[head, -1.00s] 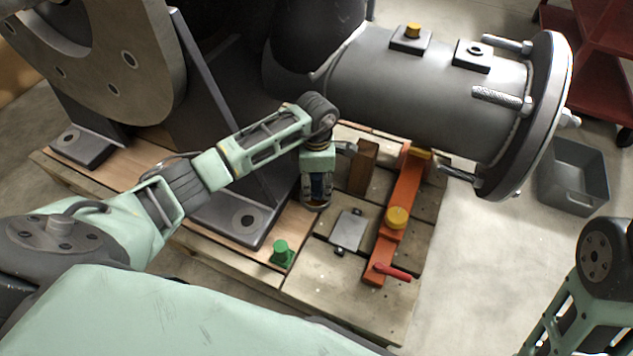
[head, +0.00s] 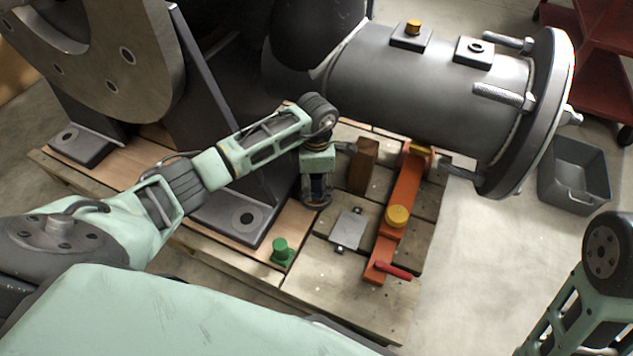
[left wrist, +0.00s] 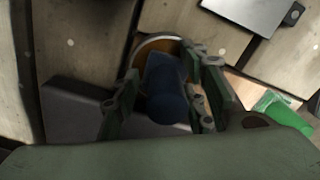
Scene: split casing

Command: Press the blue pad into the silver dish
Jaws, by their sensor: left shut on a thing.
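The blue pad (left wrist: 167,92) is a dark blue, rounded piece between the fingers of my left gripper (left wrist: 170,103) in the left wrist view. In the head view my left gripper (head: 317,190) points down over the wooden pallet, shut on the pad, of which only a little blue shows. The silver dish (left wrist: 146,44) is a round, thin-rimmed thing with a brownish inside, directly beyond the pad and partly hidden by it. Whether pad and dish touch, I cannot tell. My right gripper is out of view; only part of the right arm shows.
A grey plate (head: 349,229) and a green knob (head: 282,251) are nearer. A large grey cylinder (head: 430,90) overhangs the pallet (head: 345,295).

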